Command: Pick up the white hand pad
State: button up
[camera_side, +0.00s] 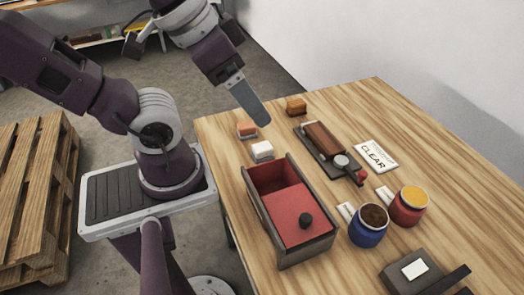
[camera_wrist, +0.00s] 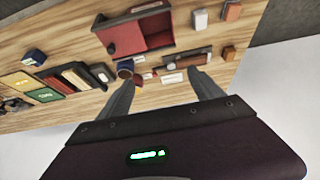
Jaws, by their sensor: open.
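The white hand pad (camera_side: 262,150) is a small pale block. It rests on the wooden table between the open red-lined box and an orange pad. In the wrist view the white pad (camera_wrist: 200,20) lies at the top, beyond my fingertips.
An orange pad (camera_side: 247,129) and a brown block (camera_side: 296,106) sit nearby. The red-lined box (camera_side: 258,208) stands in front. A dark tray with a brown bar (camera_side: 324,140), a CLEAR card (camera_side: 376,155), a blue jar (camera_side: 368,226) and a red jar (camera_side: 408,206) are to the right.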

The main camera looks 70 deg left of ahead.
jog(key=m+g, duration=0.6)
jog(key=m, duration=1.2)
send_over(262, 146)
notch_tip(262, 146, down, 21)
jog(key=shift+w+f, duration=0.1)
notch_tip(262, 146, down, 7)
jog(key=shift+r, duration=0.1)
jog(key=c, duration=1.5)
